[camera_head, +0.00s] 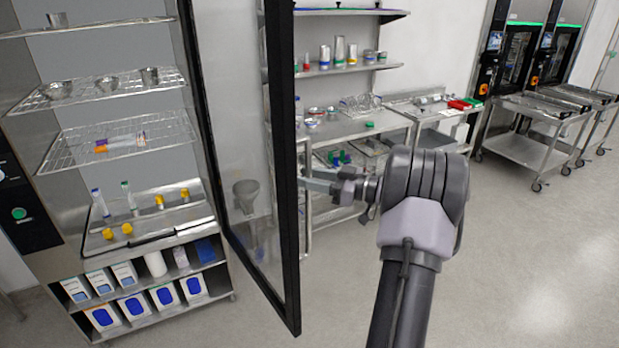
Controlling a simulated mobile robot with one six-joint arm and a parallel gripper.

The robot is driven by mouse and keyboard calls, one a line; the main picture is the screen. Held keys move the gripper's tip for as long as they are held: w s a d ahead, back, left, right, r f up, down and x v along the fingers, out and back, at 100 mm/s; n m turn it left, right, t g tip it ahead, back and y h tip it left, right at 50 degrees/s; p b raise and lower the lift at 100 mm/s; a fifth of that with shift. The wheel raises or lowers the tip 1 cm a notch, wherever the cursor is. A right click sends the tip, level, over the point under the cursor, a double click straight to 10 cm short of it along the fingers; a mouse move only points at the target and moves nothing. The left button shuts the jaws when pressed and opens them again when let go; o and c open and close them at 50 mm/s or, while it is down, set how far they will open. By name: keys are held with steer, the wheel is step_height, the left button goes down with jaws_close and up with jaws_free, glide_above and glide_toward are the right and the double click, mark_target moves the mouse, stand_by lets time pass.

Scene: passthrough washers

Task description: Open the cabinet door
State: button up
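The cabinet (40,130) stands at the left with steel shelves in view. Its glass door (238,130) has a black frame and stands swung well out from the cabinet, hinged on the cabinet's right side. The door's free edge (283,170) faces me. My gripper (312,184) is just right of that edge at mid height, with its fingers pointing left toward the door. The fingertips meet the frame in the picture. I cannot tell whether they touch it or how far apart the fingers are.
Behind the door is a steel bench (365,128) with loaded shelves. Steel carts (525,145) and tall machines stand at the back right. The floor (540,270) at the right is clear.

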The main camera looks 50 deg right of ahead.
steer(key=p+v, duration=0.3)
steer(key=v, duration=1.4)
steer(key=shift+s, duration=0.15)
